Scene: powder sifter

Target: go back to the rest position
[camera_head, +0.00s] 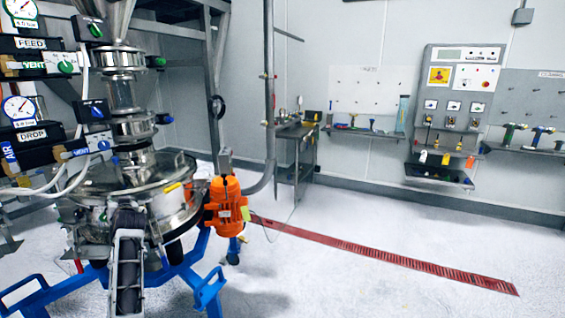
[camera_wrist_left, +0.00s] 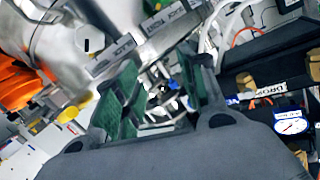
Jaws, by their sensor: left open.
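The powder sifter (camera_head: 150,185) stands at the left in the head view, a round steel body with a stacked steel column above it. An orange motor (camera_head: 225,203) is at its right side. My left gripper (camera_head: 127,218) is in front of the sifter's near side, low in the view. In the left wrist view my left gripper (camera_wrist_left: 163,88) shows its green-padded fingers apart. A metal clamp-like fitting (camera_wrist_left: 160,75) shows beyond and between the fingers; I cannot tell whether they touch it. The orange motor (camera_wrist_left: 18,82) is also at the left there. My right gripper is not in view.
A blue wheeled frame (camera_head: 205,285) carries the sifter. FEED and DROP gauge panels (camera_head: 30,120) are at the left. A grey side table (camera_head: 297,140), tool shelves and a control panel (camera_head: 460,95) line the back wall. The floor right of the sifter is clear, with a red drain strip (camera_head: 390,255).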

